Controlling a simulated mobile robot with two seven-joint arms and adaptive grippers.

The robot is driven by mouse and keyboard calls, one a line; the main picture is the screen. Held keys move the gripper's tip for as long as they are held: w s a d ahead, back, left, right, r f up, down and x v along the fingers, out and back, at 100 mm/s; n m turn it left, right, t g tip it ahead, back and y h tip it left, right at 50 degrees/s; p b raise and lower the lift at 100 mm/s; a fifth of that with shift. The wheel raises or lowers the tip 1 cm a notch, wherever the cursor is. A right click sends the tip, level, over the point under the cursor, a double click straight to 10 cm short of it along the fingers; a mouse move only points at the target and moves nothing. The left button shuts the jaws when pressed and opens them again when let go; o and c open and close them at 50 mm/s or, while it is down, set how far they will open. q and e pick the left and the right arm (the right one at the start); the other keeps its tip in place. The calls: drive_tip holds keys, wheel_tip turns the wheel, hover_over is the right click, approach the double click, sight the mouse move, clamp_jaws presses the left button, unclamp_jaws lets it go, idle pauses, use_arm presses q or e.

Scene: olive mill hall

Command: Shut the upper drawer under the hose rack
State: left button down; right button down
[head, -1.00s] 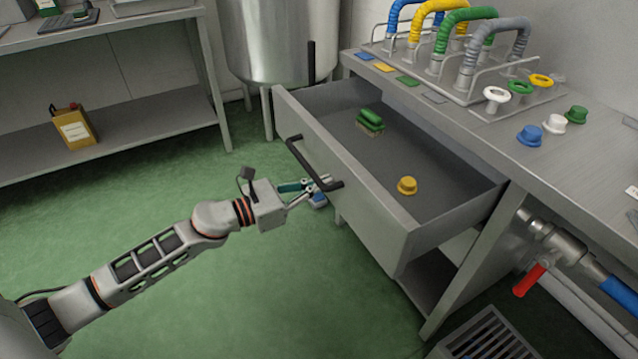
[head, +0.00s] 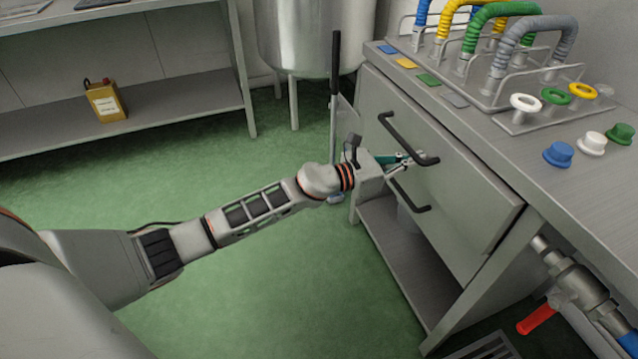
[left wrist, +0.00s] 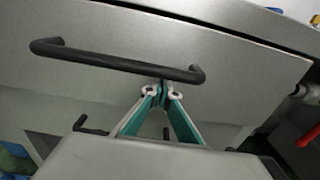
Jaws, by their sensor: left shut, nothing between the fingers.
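The upper drawer (head: 465,175) under the hose rack (head: 482,85) has a plain grey front with a black bar handle (head: 408,140). Its front looks flush with the cabinet under the worktop; its inside is hidden. My left gripper (head: 410,160) is shut and empty, its fingertips at the drawer front just below the handle. In the left wrist view the closed fingertips (left wrist: 161,88) meet against the grey front, below the handle bar (left wrist: 120,62), and do not grip it. My right gripper is not in view.
A second black handle (head: 410,196) sits lower on the cabinet, above an open lower shelf. A red-levered valve (head: 537,319) is at the right. Blue, white and green caps stand on the worktop (head: 520,130).

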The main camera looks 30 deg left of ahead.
use_arm(q)
drive_tip(key=x, duration=0.3)
drive_tip(key=shift+d, duration=0.1)
drive_tip(key=shift+w, duration=0.1)
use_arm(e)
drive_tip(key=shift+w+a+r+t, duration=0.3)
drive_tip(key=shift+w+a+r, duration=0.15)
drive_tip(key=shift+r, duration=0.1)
use_arm(q)
drive_tip(key=shift+r, duration=0.15)
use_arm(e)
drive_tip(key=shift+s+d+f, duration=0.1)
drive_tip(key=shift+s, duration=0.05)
